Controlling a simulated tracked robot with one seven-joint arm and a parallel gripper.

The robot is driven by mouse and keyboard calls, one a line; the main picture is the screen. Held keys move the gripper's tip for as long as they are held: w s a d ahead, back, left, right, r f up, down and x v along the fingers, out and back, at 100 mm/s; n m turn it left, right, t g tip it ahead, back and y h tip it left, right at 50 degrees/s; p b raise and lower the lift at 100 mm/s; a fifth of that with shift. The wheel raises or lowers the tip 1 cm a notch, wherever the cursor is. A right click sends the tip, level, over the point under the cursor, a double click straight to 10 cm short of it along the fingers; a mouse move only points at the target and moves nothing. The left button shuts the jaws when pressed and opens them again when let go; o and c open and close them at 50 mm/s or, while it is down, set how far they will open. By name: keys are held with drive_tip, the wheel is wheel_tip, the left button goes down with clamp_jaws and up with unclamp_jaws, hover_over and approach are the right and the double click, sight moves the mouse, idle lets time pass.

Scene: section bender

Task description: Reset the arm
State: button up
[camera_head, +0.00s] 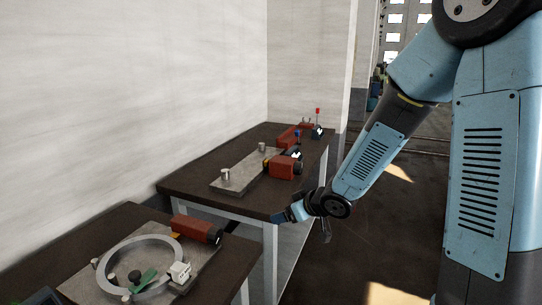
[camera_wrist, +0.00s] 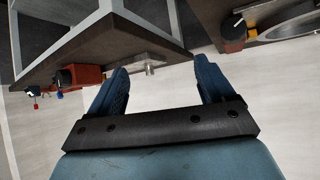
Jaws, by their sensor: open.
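My blue arm (camera_head: 375,160) reaches down from the upper right in the head view, bent at the elbow. My gripper (camera_head: 285,215) is at the front right corner of the far table and looks free of any object. In the wrist view my gripper (camera_wrist: 162,88) shows two blue fingers spread wide apart, with nothing between them. The fingertips are partly hard to make out in the head view.
The far dark-topped table (camera_head: 190,182) carries a metal plate with pegs and red units (camera_head: 282,168). The near table (camera_head: 40,262) holds a metal ring (camera_head: 112,248) and another red unit (camera_head: 197,229). A white wall stands behind; open floor (camera_head: 390,230) lies right.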

drive_tip(key=s+d+r+m+t+h, duration=0.1)
drive_tip(key=s+d+r+m+h, duration=0.25)
drive_tip(key=d+r, duration=0.4)
drive_tip(key=s+d+r+m+h, duration=0.2)
drive_tip(key=s+d+r+h, duration=0.1)
drive_tip(key=d+r+h, duration=0.4)
drive_tip(key=s+d+r+m+g+y, duration=0.1)
drive_tip(key=s+d+r, duration=0.1)
drive_tip(key=s, duration=0.7)
drive_tip(key=s+d+r+m+g+y, duration=0.1)
drive_tip(key=s+d+r+m+y, duration=0.1)
drive_tip(key=s, duration=0.8)
drive_tip(key=shift+r+g, duration=0.4)
drive_tip(key=shift+d, duration=0.1)
